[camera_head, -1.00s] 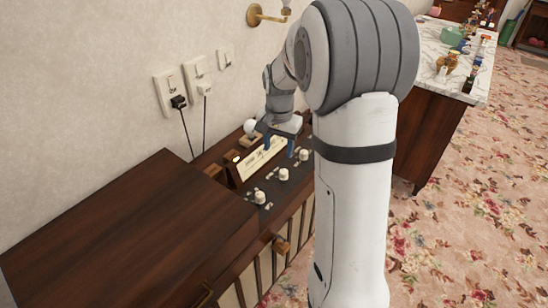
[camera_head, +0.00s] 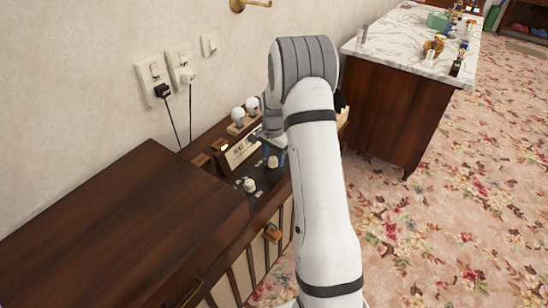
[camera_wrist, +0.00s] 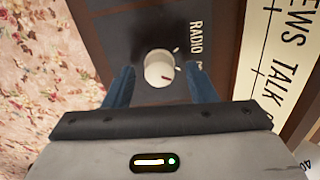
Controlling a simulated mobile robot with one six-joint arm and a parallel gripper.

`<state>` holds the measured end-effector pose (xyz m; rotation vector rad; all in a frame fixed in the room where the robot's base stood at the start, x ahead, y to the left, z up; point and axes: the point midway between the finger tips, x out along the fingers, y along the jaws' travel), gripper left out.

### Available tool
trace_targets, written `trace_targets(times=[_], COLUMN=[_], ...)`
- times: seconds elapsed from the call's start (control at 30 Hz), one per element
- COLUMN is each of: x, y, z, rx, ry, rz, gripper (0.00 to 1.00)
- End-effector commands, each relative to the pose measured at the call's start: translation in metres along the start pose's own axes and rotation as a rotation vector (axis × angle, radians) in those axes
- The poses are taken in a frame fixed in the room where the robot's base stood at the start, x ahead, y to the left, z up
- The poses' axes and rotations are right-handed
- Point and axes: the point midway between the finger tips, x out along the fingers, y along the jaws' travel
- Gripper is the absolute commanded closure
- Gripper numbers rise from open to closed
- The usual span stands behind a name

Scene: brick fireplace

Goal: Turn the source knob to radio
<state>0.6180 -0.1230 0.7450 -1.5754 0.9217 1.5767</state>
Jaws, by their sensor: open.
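My gripper (camera_wrist: 160,84) is open, with one blue finger on each side of the knob and gaps between. In the head view my gripper (camera_head: 272,148) is over the console's knob panel, partly hidden by my arm. Two white knobs show there, a near one (camera_head: 249,185) and one by my gripper (camera_head: 272,162).
A cream dial strip (camera_head: 240,152) stands behind the knobs. A raised wooden lid (camera_head: 110,225) lies to the left. Two white bulbs (camera_head: 238,115) stand at the back by the wall. A marble-topped counter (camera_head: 400,45) is at the right, with carpet in front.

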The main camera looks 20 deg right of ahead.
Motion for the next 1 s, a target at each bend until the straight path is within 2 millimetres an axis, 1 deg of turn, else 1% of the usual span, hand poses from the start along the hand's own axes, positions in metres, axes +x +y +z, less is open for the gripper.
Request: trace_targets(times=[0.1, 0.37, 0.9, 1.0], x=[0.0066, 0.0073, 0.0069, 0.0069], y=[0.0002, 0.0005, 0.0007, 0.0008], z=[-0.0001, -0.0003, -0.0007, -0.0008], rx=[0.0, 0.0, 0.001, -0.001], ry=[0.0, 0.0, 0.0, 0.0], rz=[0.0, 0.0, -0.001, -0.001], gripper=[0.49, 0.5, 0.94, 0.94])
